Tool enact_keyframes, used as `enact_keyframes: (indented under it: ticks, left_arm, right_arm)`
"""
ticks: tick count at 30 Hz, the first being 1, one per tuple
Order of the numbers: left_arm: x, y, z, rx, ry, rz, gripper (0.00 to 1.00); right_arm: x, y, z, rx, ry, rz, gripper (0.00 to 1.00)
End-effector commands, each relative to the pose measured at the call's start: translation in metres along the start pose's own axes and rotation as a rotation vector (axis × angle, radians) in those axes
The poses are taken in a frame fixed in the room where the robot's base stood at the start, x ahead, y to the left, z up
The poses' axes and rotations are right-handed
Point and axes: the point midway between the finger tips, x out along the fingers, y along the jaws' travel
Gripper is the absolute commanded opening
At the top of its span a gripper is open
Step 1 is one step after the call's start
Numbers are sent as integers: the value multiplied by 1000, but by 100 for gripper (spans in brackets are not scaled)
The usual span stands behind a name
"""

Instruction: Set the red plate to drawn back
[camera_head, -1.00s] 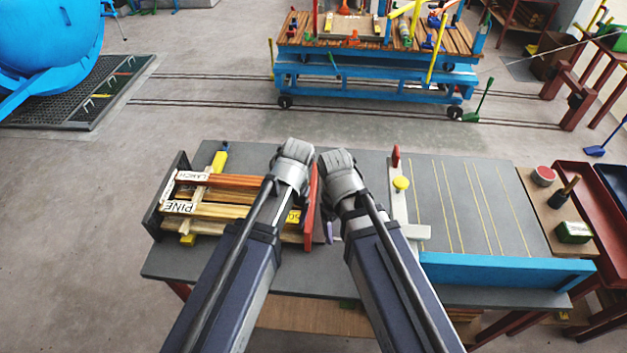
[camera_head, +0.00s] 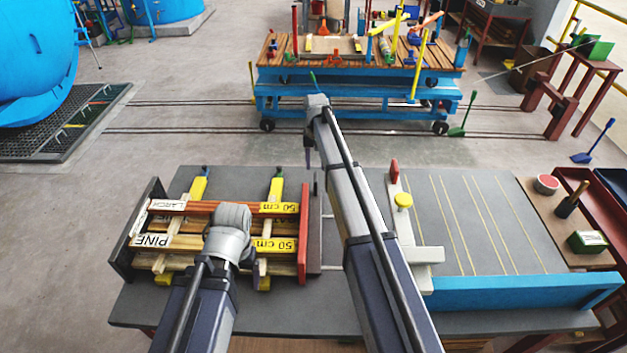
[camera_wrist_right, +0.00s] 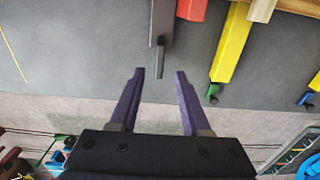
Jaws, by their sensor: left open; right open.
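The red plate (camera_head: 304,232) stands upright at the right end of the wood stack in the head view; its end also shows at the top of the right wrist view (camera_wrist_right: 192,9). In the right wrist view a dark bar (camera_wrist_right: 162,25) with a thin pin (camera_wrist_right: 160,62) points between my right fingertips. My right gripper (camera_wrist_right: 159,74) is open and empty, near the table's back edge.
Wooden slats labelled LARCH (camera_head: 168,205) and PINE (camera_head: 152,241) lie between a dark end plate (camera_head: 138,230) and the red plate, with yellow clamps (camera_head: 275,190) across them. A white T-shaped piece (camera_head: 428,254) and blue rail (camera_head: 520,292) lie right.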

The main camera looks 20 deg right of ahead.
Motion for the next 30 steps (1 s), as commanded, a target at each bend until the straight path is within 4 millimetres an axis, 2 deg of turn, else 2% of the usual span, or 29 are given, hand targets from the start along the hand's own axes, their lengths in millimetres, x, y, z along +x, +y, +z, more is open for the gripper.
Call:
enact_keyframes:
  ticks: [18, 30]
  left_arm:
    - [70, 7, -4, 0, 0, 0, 86]
    - [73, 7, -4, 0, 0, 0, 86]
  right_arm:
    - [70, 0, 0, -3, -2, 2, 48]
    - [74, 0, 0, -3, -2, 2, 48]
